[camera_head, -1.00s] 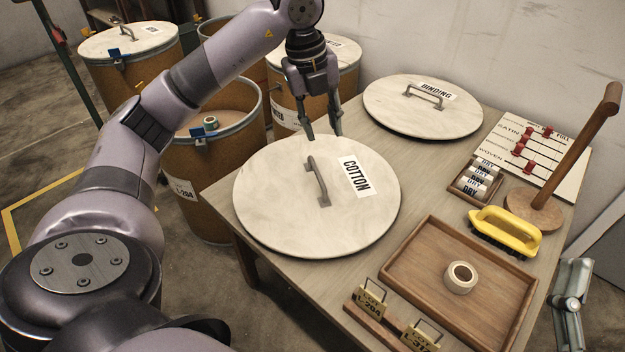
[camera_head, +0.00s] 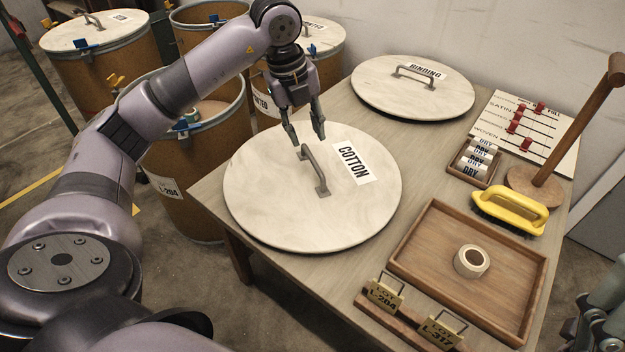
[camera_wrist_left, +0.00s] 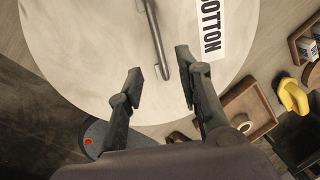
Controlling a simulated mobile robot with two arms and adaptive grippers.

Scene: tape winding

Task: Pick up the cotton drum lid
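The cotton drum lid (camera_head: 270,205) is a round pale disc with a "COTTON" label and a grey bar handle (camera_head: 316,172), lying flat on the table. My left gripper (camera_head: 305,142) is open and empty above the far end of the handle. In the left wrist view the lid (camera_wrist_left: 90,50) fills the upper part. There the handle (camera_wrist_left: 156,40) runs up from between the open fingertips (camera_wrist_left: 160,75) of the left gripper, with nothing held. My right gripper (camera_head: 600,305) is partly in view at the right edge, cut off, its finger state unclear.
The binding lid (camera_head: 375,95) lies farther back on the table. A wooden tray (camera_head: 420,245) with a tape roll (camera_head: 471,261), a yellow brush (camera_head: 510,208), a wooden stand (camera_head: 535,188) and a lot-tag holder (camera_head: 400,322) occupy the right side. An open drum (camera_head: 205,180) stands left of the table.

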